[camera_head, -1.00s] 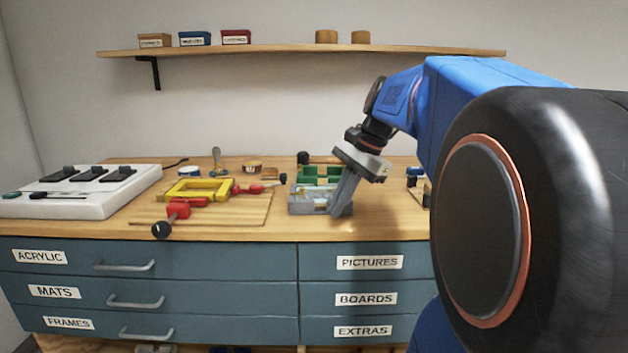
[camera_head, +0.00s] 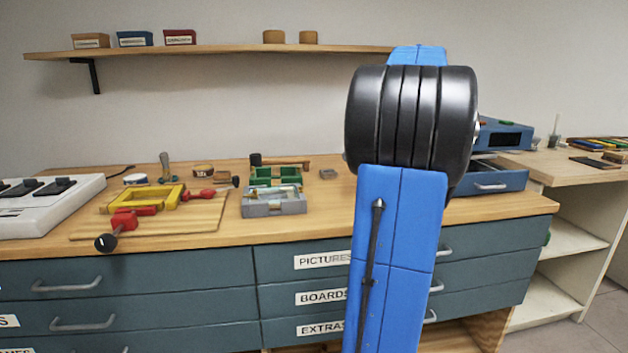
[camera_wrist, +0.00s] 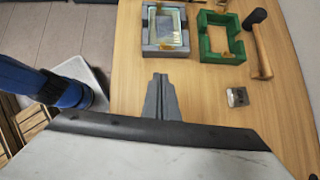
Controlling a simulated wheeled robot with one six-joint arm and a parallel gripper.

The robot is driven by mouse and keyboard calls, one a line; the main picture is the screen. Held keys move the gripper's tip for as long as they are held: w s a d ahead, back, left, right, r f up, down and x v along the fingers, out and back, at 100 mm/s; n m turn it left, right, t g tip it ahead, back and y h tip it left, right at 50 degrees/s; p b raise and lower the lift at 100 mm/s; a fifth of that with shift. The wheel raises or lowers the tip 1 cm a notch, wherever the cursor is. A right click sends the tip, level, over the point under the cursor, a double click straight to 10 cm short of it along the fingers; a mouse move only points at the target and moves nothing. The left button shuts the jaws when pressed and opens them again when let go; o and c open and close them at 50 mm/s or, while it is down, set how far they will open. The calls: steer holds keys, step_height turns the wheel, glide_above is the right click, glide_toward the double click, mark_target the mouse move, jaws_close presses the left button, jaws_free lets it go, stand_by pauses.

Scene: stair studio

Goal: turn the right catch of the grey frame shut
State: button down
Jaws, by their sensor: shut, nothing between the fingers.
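The grey frame (camera_head: 262,209) lies on the bench top in front of the green frame. In the wrist view the grey frame (camera_wrist: 149,33) is at the top, with a pale glazed panel inside it. A thin brass-coloured strip (camera_wrist: 167,48) shows at its near side, which is the frame's right side in the head view; it may be the right catch, but I cannot tell its angle. My gripper (camera_wrist: 158,77) is shut and empty, its tips a little short of the frame in the wrist view. In the head view my gripper is hidden behind my arm.
The green frame (camera_head: 262,181) and a mallet (camera_head: 256,160) lie behind the grey frame. A small grey block (camera_head: 327,174) sits right of them. A blue unit (camera_head: 502,135) stands right.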

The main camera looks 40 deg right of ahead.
mark_target(300, 187)
steer(key=shift+d, duration=0.15)
steer(key=x, duration=0.9)
steer(key=shift+w+a+f, duration=0.15)
steer(key=shift+a+f, duration=0.05)
steer(key=shift+a, duration=0.1)
steer(key=shift+w+a+f, duration=0.25)
steer(key=shift+w+a, duration=0.5)
steer(key=shift+a, duration=0.1)
steer(key=shift+w+a+f, duration=0.15)
steer(key=shift+w+a, duration=0.45)
steer(key=shift+a, duration=0.05)
steer(key=shift+a+m, duration=0.1)
steer(key=shift+m, duration=0.2)
